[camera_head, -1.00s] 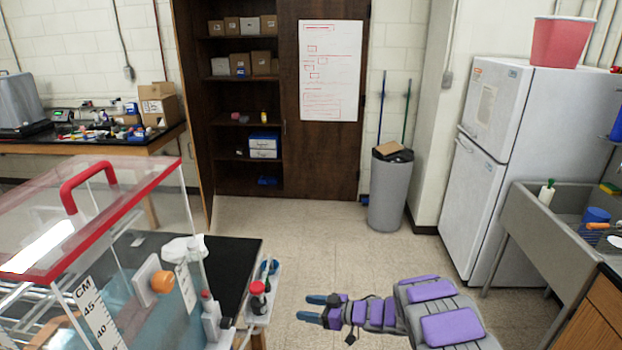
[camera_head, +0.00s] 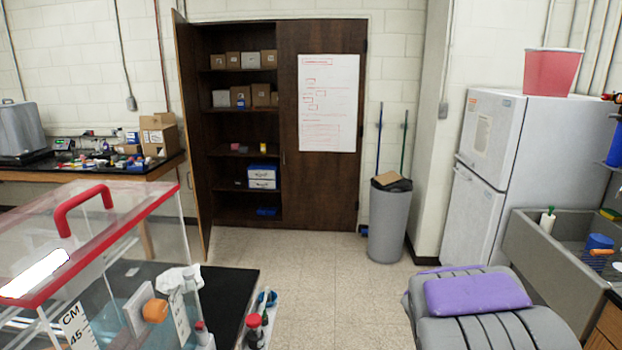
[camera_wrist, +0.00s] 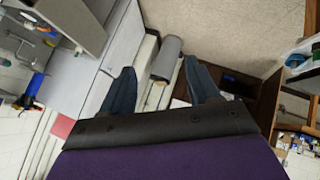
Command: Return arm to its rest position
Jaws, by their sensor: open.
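My gripper (camera_wrist: 160,92) shows in the wrist view with its two blue-grey fingers spread wide apart. Nothing is between the fingertips, so it is open and empty. Beyond the fingers lie the floor, the grey bin and the dark cabinet, all turned on their side. In the head view only a part of my arm with a purple pad shows at the bottom right, folded close to my body. The fingers are out of sight in the head view.
A clear tank with a red-rimmed lid (camera_head: 150,205) stands on a black bench (camera_head: 235,290) at left. A grey bin (camera_head: 389,225), a white fridge (camera_head: 480,215) and a sink (camera_head: 530,232) are at right. Open floor (camera_head: 325,270) lies between, before a dark cabinet (camera_head: 328,185).

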